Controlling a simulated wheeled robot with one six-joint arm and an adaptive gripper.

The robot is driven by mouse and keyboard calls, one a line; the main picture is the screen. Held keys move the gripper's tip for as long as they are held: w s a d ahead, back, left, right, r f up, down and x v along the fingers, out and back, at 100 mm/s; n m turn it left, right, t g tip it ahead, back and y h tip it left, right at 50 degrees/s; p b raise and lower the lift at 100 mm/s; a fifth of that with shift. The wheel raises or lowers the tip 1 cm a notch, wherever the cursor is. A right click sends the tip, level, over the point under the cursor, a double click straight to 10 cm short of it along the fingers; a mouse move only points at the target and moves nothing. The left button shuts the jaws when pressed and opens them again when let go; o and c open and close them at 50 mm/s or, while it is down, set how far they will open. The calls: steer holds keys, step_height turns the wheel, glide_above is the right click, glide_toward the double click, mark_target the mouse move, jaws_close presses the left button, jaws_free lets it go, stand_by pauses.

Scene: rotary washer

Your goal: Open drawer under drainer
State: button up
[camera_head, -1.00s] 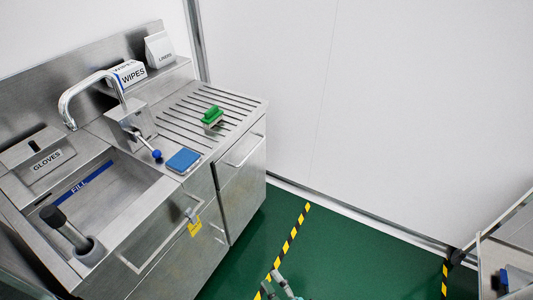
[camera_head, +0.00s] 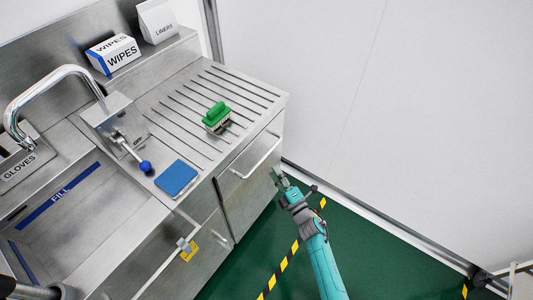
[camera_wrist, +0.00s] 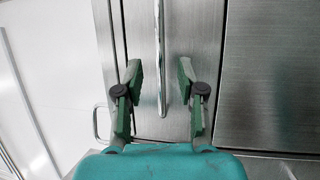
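The drawer front (camera_head: 252,182) is under the grooved drainer (camera_head: 195,112), at the right end of the steel sink unit, and looks closed. Its bar handle (camera_head: 257,160) runs along its upper part. In the wrist view the handle (camera_wrist: 160,55) stands as a vertical bar between and beyond my open fingers. My gripper (camera_head: 279,178) is just right of the handle in the head view. In the wrist view my gripper (camera_wrist: 160,95) has its two green finger pads well apart, one on each side of the bar's line, with nothing held.
A green brush (camera_head: 216,117) and a blue pad (camera_head: 176,178) lie on the counter. A blue-knobbed lever (camera_head: 145,167) is by the basin. A yellow tag (camera_head: 189,251) hangs at the cabinet front. A white wall (camera_head: 400,100) stands behind my arm; green floor lies below.

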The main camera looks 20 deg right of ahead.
mark_target(264, 156)
steer(key=x, duration=0.8)
steer(key=shift+w+a+r, duration=0.1)
steer(key=shift+a, duration=0.1)
steer(key=shift+c, duration=0.2)
jaws_close()
